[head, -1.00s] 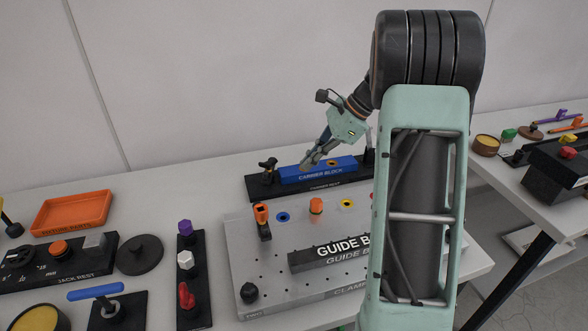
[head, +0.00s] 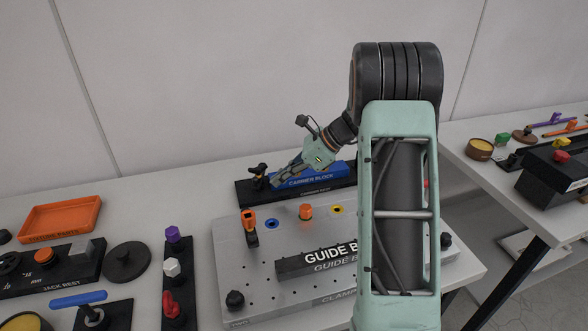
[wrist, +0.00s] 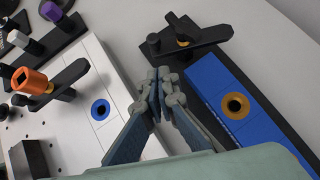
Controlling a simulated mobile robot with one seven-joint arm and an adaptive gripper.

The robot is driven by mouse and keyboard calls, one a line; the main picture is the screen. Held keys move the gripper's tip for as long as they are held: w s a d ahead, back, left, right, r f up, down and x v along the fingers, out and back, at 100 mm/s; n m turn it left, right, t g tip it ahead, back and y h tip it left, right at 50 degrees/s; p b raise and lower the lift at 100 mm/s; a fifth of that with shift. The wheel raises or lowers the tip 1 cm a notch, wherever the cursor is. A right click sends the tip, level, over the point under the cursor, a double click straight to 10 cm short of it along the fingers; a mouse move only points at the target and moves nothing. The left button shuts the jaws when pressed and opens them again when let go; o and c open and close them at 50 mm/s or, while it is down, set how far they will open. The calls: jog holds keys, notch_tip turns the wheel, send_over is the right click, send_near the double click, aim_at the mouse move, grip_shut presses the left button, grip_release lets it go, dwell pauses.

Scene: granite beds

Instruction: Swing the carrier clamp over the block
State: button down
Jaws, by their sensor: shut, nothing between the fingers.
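The blue carrier block (head: 312,178) lies on its black carrier rest (head: 318,197) at the back of the bench. The wrist view shows its near top with a brass-ringed hole (wrist: 235,105). The black carrier clamp (head: 260,172) stands at the left end of the rest. In the wrist view the clamp's arm (wrist: 205,36) lies crosswise beyond the block's end, not over the block. My gripper (head: 276,181) is shut and empty, close to the clamp. In the wrist view its fingertips (wrist: 165,78) sit short of the clamp arm, with a gap apparent.
A grey clamp plate (head: 230,272) with a black guide block (head: 300,262) and orange-topped clamps (head: 249,222) stands in front. Pegs on a black strip (head: 173,268) and an orange tray (head: 60,220) are to the left. The wall is behind.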

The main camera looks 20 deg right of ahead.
aim_at(254, 183)
jog(key=shift+w+a+r, duration=0.1)
jog(key=shift+w+a, duration=0.25)
jog(key=shift+a, duration=0.4)
jog(key=shift+w+a+r, duration=0.1)
jog(key=shift+w+a, duration=0.2)
jog(key=shift+a, duration=0.4)
jog(key=shift+s+a+m+t+h, duration=0.15)
jog(key=shift+a+m+t+h, duration=0.15)
jog(key=shift+m+t, duration=0.35)
jog(key=a+m+t, duration=0.1)
jog(key=m, duration=0.1)
jog(key=a+m+t+h+b, duration=0.1)
jog(key=shift+s+f+m+h+b, duration=0.15)
jog(key=shift+m+h+b, duration=0.15)
jog(key=shift+m, duration=0.05)
jog(key=m+h, duration=0.1)
jog(key=a+m+t, duration=0.1)
jog(key=m+h+b, duration=0.1)
jog(key=shift+w+a+m+t+h, duration=0.25)
jog(key=shift+a+m+h, duration=0.05)
jog(key=shift+a, duration=0.1)
jog(key=shift+w+a+m, duration=0.1)
jog(key=shift+a+m, duration=0.05)
jog(key=shift+m, duration=0.15)
jog(key=shift+w+a, duration=0.65)
jog(key=shift+a, duration=0.05)
